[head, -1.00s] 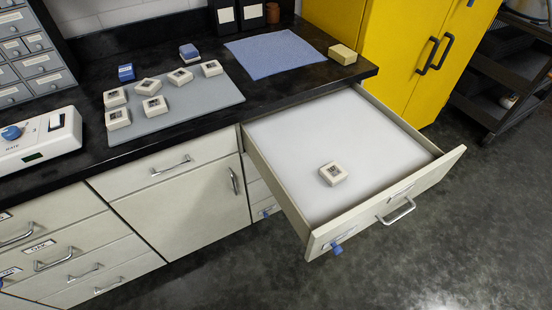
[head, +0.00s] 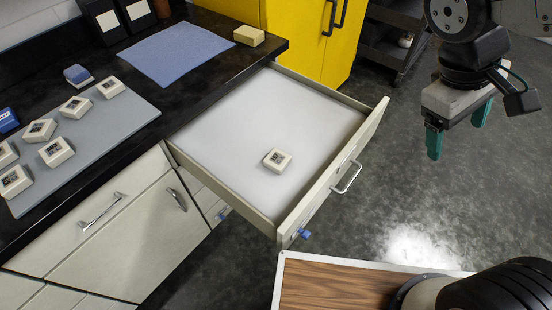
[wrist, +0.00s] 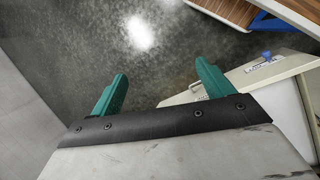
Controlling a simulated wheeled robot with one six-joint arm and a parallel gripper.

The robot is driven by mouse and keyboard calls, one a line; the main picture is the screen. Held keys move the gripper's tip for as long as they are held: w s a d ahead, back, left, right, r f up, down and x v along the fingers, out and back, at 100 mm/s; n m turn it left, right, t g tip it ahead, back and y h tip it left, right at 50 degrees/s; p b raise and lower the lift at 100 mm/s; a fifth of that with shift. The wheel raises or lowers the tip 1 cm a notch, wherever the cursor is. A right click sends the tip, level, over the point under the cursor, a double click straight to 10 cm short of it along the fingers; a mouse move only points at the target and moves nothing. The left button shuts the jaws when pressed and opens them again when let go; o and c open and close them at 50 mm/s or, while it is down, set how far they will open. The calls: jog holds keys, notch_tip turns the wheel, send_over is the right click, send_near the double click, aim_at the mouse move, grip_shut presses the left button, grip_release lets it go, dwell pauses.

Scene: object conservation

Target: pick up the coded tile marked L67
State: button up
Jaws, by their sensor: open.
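One coded tile (head: 277,160), a small cream block with a dark code on top, lies alone in the open drawer (head: 225,122). Several similar coded tiles, one of them here (head: 57,151), sit on the grey mat (head: 125,128) on the counter. The marks are too small to read, so I cannot tell which is L67. My gripper (head: 458,130) is open and empty, above the floor to the right of the drawer. In the wrist view its two green fingers (wrist: 160,88) are spread with nothing between them; the drawer's front corner shows at the right.
Blue blocks (head: 78,75) sit by the mat. The drawer's raised front (head: 335,165) stands between my gripper and the lone tile. A yellow cabinet (head: 305,30) is behind.

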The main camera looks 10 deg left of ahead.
jog(key=w+a+f+n+t+h, duration=0.2)
jog(key=w+a+f+n+h, duration=0.2)
jog(key=w+a+f+n, duration=0.4)
jog(key=n+t+y, duration=0.3)
jog(key=n+t, duration=0.8)
jog(key=n, duration=0.5)
send_near(277, 159)
jog(key=shift+w+d+r, duration=0.1)
jog(key=shift+w+d, duration=0.45)
jog(key=shift+w, duration=0.2)
jog(key=x, duration=0.7)
jog(key=shift+w+a+f, duration=0.15)
jog(key=shift+f, duration=0.3)
jog(key=c, duration=1.2)
